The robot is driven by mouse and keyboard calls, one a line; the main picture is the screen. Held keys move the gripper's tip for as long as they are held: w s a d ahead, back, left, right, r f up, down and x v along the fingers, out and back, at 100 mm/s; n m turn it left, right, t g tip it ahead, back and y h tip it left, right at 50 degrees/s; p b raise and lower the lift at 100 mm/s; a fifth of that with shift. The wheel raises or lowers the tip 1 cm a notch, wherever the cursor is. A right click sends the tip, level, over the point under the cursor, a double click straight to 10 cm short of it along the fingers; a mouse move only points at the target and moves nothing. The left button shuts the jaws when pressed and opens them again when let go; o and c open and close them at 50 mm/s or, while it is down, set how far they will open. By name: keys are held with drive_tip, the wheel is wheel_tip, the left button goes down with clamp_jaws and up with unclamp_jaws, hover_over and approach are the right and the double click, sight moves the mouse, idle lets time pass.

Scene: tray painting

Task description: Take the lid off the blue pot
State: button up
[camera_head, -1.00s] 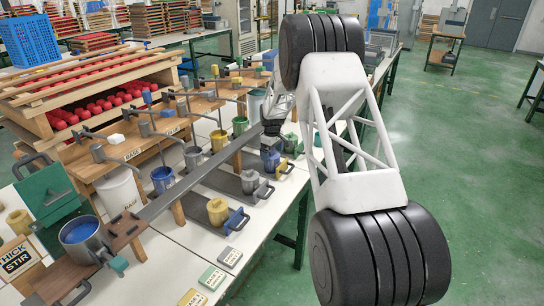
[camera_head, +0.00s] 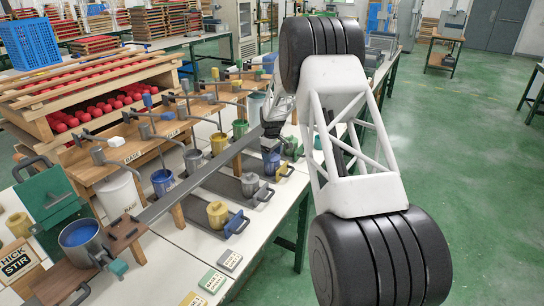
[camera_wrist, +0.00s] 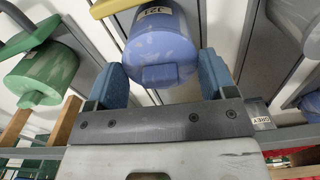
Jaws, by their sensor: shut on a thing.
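The blue pot (camera_wrist: 155,24), with a pale label on its side, is in front of my wrist camera. I cannot tell whether there is a gap between lid and pot. In the head view the blue pot (camera_head: 271,162) is small, below my gripper (camera_head: 272,132) and partly hidden.
A green pot (camera_wrist: 45,68) is beside the blue one in the wrist view.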

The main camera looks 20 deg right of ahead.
sight(272, 153)
drive_tip(key=shift+r, duration=0.7)
drive_tip(key=shift+s+r, duration=0.1)
drive_tip(key=shift+r, duration=0.85)
drive_tip(key=s+a+r, duration=0.1)
drive_tip(key=s, duration=1.4)
drive_tip(key=shift+s+a+r, duration=0.15)
drive_tip(key=shift+s+a, duration=0.2)
